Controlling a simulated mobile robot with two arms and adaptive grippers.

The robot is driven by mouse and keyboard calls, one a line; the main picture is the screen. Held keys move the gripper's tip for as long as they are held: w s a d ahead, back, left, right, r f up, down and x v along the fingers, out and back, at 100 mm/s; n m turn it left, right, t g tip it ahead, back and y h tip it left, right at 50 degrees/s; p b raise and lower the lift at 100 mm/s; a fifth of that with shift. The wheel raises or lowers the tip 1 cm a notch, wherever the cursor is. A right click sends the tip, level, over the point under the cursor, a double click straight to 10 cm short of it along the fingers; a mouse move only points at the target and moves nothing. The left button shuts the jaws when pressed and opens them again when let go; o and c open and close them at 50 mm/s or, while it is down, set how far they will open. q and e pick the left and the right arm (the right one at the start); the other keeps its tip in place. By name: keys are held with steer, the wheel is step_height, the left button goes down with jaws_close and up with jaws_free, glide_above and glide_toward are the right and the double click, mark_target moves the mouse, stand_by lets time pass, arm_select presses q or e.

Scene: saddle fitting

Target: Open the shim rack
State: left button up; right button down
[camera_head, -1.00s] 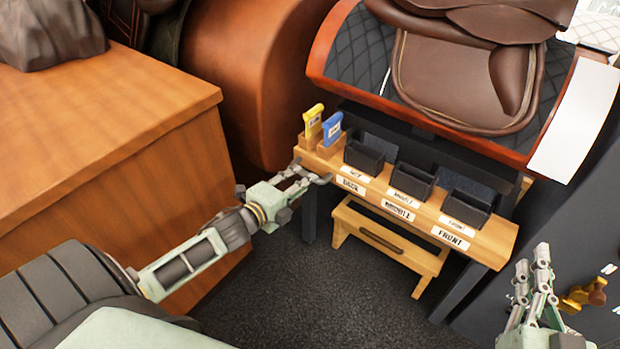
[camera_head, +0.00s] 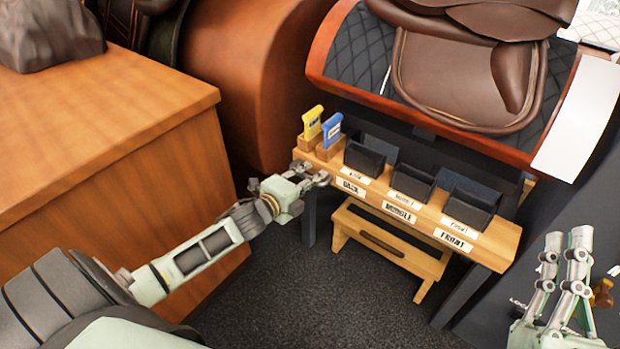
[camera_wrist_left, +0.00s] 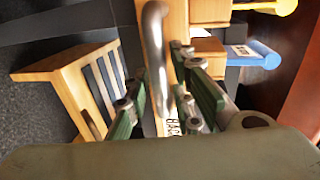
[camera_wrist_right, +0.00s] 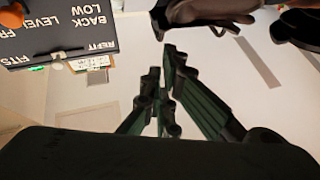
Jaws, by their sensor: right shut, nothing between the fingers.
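The shim rack (camera_head: 493,252) is a wooden shelf below the saddle, labelled BACK, MIDDLE and FRONT, with three dark bins (camera_head: 413,180) on it. A curved metal handle (camera_wrist_left: 156,55) shows on its front in the left wrist view. My left gripper (camera_head: 318,178) is at the rack's left end, by the BACK label. In the left wrist view its fingers (camera_wrist_left: 165,88) stand apart, one on each side of the handle, with a gap visible. My right gripper (camera_head: 567,240) is shut and empty at the lower right, away from the rack.
A yellow tool (camera_head: 312,122) and a blue tool (camera_head: 331,130) stand in wooden blocks at the rack's left end. A wooden step stool (camera_head: 392,250) stands under the rack. The saddle (camera_head: 465,70) is above.

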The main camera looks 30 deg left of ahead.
arm_select(q)
steer(key=shift+f, duration=0.1)
jaws_close()
steer(key=shift+s, duration=0.1)
steer(key=shift+f, duration=0.1)
